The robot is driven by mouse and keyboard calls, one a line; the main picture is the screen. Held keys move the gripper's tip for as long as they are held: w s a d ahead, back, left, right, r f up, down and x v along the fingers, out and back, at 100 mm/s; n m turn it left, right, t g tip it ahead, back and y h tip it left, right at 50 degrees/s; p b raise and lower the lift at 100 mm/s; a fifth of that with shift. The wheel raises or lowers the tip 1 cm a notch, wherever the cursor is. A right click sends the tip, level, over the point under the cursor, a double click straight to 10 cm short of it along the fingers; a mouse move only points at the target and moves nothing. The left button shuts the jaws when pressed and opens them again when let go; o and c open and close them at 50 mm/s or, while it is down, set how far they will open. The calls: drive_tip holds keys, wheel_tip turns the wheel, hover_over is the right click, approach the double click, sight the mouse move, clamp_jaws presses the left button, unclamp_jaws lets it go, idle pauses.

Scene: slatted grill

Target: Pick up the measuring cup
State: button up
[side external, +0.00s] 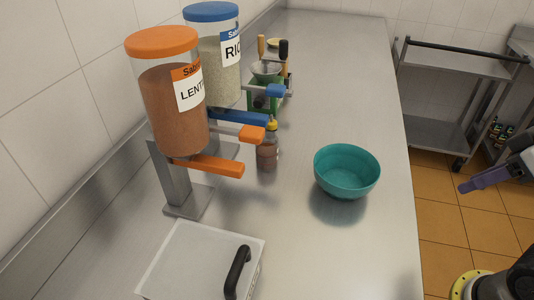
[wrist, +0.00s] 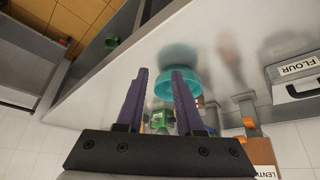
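I cannot pick out a measuring cup for certain in either view. A small clear container with brown contents and a yellow top (side external: 267,152) stands beside the lentil dispenser; its exact kind is unclear. A teal bowl (side external: 347,170) sits upright on the steel counter and also shows in the wrist view (wrist: 186,84), beyond my fingers. My gripper (wrist: 161,72) is open, with two purple fingers apart and nothing held between them. In the side view my gripper (side external: 468,186) is at the right edge, beyond the counter's edge and partly cut off.
A lentil dispenser (side external: 172,108) and a rice dispenser (side external: 217,75) stand along the wall, handles jutting out. A green device with a metal bowl (side external: 266,93) is behind. A box with a black handle (side external: 200,265) is in front. The counter (side external: 345,85) is clear behind the bowl.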

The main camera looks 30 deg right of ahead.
sight(258, 156)
drive_tip(key=o, duration=0.9)
drive_tip(key=shift+o, duration=0.2)
drive_tip(key=w+a+r+m+g+y, duration=0.1)
drive_tip(key=w+a+r+m+y, duration=0.15)
drive_tip(key=w, duration=0.45)
drive_tip(key=w+a+r+m+g+y, duration=0.1)
drive_tip(key=w+a+m+y, duration=0.1)
drive_tip(key=w+a+m, duration=0.35)
drive_tip(key=w+a+f+m+y, duration=0.1)
drive_tip(key=w+f+m+y, duration=0.25)
drive_tip(key=w, duration=0.85)
drive_tip(key=w+a+f+m+y, duration=0.1)
drive_tip(key=w+f+m+y, duration=0.2)
drive_tip(key=w, duration=0.9)
drive_tip(key=a+f+m+g+y, duration=0.1)
drive_tip(key=a+f+y, duration=0.1)
drive_tip(key=f, duration=0.2)
drive_tip(key=w+a+f+m+g+y, duration=0.1)
drive_tip(key=a+f+y, duration=0.1)
drive_tip(key=f, duration=0.2)
drive_tip(key=w+a+f+m+g+y, duration=0.1)
drive_tip(key=a+f+y, duration=0.1)
drive_tip(key=f+y, duration=0.1)
drive_tip(key=shift+f+m+g, duration=0.25)
drive_tip(key=shift+f+g, duration=0.05)
drive_tip(key=shift+f, duration=0.15)
drive_tip(key=shift+a, duration=3.8)
